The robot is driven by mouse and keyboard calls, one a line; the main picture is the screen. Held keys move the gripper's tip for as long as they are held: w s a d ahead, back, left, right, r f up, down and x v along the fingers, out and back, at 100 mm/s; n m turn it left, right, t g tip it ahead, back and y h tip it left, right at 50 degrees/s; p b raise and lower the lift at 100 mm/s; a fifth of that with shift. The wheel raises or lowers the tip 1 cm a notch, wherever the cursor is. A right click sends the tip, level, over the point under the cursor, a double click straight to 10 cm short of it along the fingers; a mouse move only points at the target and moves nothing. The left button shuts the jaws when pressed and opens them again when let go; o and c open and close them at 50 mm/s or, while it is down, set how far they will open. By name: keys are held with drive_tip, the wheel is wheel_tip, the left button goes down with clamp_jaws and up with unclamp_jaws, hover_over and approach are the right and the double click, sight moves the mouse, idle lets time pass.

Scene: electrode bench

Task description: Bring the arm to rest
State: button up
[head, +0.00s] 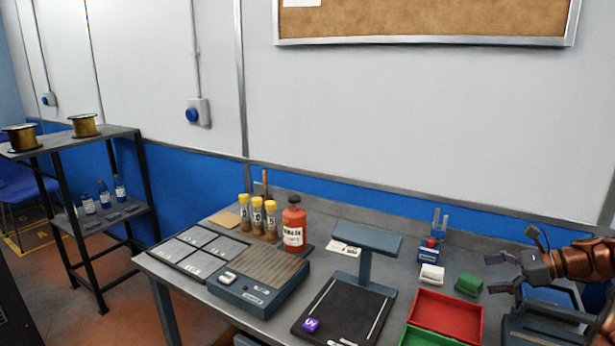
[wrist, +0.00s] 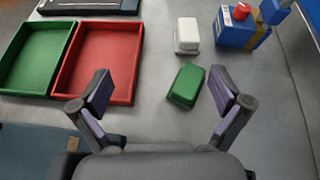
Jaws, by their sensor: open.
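My gripper (head: 515,264) is at the right end of the bench in the head view, held above the bench top. It also shows in the wrist view (wrist: 165,90), with its two fingers wide apart and nothing between the pads. A green block (wrist: 186,85) lies on the bench ahead of the fingers, nearer the right one, and I see no contact. In the head view the green block (head: 469,284) is just left of my gripper.
A red tray (head: 478,338) and a green tray (wrist: 22,75) sit side by side. A white block (head: 432,273) lies near a blue device (head: 433,250). A red bottle (head: 293,225) stands farther left.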

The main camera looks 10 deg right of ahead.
drive_tip(key=s+a+n+g, duration=0.1)
drive_tip(key=a+n+g, duration=0.1)
drive_tip(key=a, duration=0.5)
drive_tip(key=s+a+r+n+g+h, duration=0.1)
drive_tip(key=s+a+n+g, duration=0.1)
drive_tip(key=a, duration=0.6)
drive_tip(key=s+a+n+g, duration=0.1)
drive_tip(key=s+a+n, duration=0.1)
drive_tip(key=a, duration=0.6)
drive_tip(key=shift+r+n+g+h, duration=0.3)
drive_tip(key=shift+n+g, duration=0.1)
drive_tip(key=shift+n, duration=0.4)
drive_tip(key=s+a+f+n+g+h, duration=0.25)
drive_tip(key=s+a+n, duration=0.3)
drive_tip(key=s, duration=0.45)
drive_tip(key=s+a+f+n+g+h, duration=0.1)
drive_tip(key=s+a+n+h, duration=0.25)
drive_tip(key=s+a, duration=0.45)
drive_tip(key=s+d+f+n+h, duration=0.1)
drive_tip(key=s+d+n+h, duration=0.1)
drive_tip(key=s+n, duration=0.35)
drive_tip(key=s+d+f+n+h, duration=0.1)
drive_tip(key=s+f+n, duration=0.1)
drive_tip(key=s, duration=0.6)
drive_tip(key=s+p+v, duration=0.2)
drive_tip(key=p+v, duration=1.1)
drive_tip(key=v, duration=0.1)
drive_tip(key=shift+r+p, duration=0.4)
drive_tip(key=shift+r, duration=0.2)
